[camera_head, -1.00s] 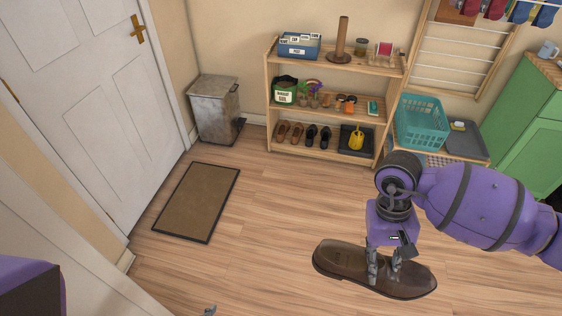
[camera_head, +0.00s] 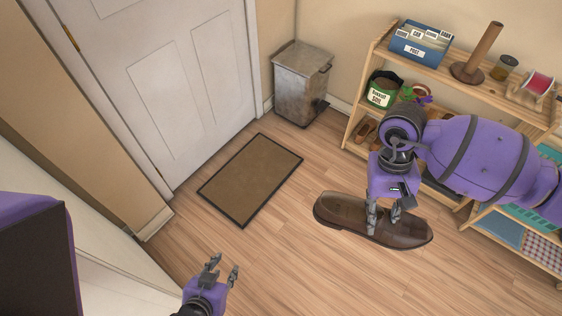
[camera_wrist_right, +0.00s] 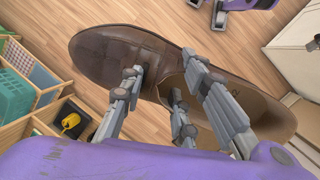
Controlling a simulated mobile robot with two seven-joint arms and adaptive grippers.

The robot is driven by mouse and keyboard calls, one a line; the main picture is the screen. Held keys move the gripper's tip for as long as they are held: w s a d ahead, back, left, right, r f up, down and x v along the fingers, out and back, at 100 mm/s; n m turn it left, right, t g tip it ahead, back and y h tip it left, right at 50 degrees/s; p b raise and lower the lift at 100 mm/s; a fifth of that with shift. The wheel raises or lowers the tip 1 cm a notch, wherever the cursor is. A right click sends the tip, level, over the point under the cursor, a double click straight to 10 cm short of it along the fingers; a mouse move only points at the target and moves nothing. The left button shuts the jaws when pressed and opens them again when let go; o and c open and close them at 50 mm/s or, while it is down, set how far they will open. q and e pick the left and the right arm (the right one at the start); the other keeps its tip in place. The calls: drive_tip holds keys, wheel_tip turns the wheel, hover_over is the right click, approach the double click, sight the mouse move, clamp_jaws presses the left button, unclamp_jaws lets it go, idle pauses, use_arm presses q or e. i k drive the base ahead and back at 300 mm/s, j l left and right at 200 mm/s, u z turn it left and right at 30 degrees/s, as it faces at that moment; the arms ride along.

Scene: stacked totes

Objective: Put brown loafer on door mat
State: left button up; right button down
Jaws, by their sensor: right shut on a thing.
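The brown loafer (camera_head: 345,212) hangs from my right gripper (camera_head: 383,222), which is shut on the side of its opening. In the right wrist view the loafer (camera_wrist_right: 110,52) spans the upper middle, with the gripper's fingers (camera_wrist_right: 165,100) on either side of its edge. The door mat (camera_head: 250,178), brown with a dark border, lies flat on the floor in front of the white door, to the left of the loafer and apart from it. My left gripper (camera_head: 222,272) is low in the head view, its fingers apart and empty.
A metal bin (camera_head: 300,84) stands behind the mat by the door. A wooden shelf (camera_head: 440,82) with a blue file box (camera_head: 421,43) and pots is at the right, behind my right arm. The floor (camera_head: 290,235) between loafer and mat is clear.

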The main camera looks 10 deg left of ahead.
sight(252, 174)
drive_tip(key=i+u, duration=0.25)
drive_tip(key=u, duration=0.15)
drive_tip(key=i+u, duration=0.25)
drive_tip(key=u, duration=0.15)
drive_tip(key=i+l+u, duration=0.2)
drive_tip(key=u, duration=0.2)
drive_tip(key=i+l+u, duration=0.25)
